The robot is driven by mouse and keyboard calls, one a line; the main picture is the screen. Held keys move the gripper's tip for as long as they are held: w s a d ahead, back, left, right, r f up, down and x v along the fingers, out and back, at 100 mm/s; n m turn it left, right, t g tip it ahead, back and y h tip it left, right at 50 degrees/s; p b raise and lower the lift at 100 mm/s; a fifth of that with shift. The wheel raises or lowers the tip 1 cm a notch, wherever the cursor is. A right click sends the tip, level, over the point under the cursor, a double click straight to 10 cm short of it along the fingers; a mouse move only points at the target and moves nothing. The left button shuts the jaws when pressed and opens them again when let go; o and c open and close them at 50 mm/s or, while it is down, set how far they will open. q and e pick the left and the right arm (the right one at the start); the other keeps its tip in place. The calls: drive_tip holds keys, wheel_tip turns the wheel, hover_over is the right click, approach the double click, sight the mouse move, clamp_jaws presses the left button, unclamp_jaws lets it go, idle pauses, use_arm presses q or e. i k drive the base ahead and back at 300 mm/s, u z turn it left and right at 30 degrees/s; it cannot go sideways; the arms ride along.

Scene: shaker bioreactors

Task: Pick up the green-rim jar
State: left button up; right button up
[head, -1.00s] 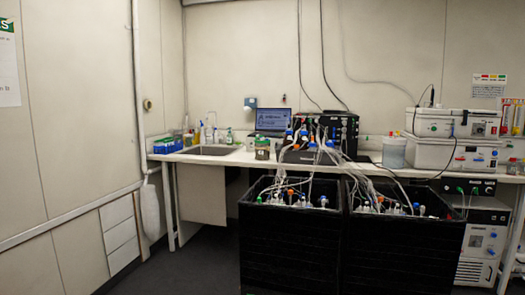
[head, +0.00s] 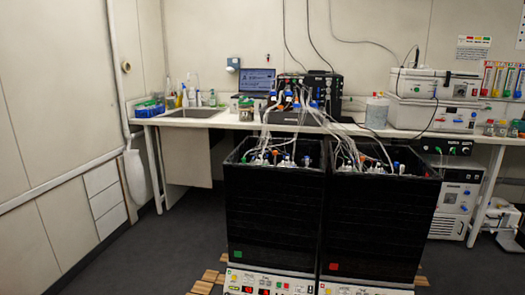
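A small jar (head: 247,111) with a greenish rim stands on the bench between the sink and the laptop. Several small jars with coloured rims stand at the far right end of the bench; one there (head: 514,128) looks green at the rim. They are too small to tell which is the green-rim jar for sure. Neither of my grippers is in view.
Two tall black shaker bioreactor boxes (head: 272,215) with tubes and bottles stand in front of the bench (head: 185,122). White stacked instruments (head: 432,100) and a white container (head: 377,112) are on the bench. Grey floor (head: 150,255) is open at the left.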

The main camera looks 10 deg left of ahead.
sight(246, 108)
drive_tip(key=u, duration=0.9)
drive_tip(key=i, duration=1.65)
drive_tip(key=u, duration=0.85)
drive_tip(key=i, duration=2.6)
drive_tip(key=z, duration=1.4)
drive_tip(key=i, duration=1.35)
drive_tip(key=z, duration=0.95)
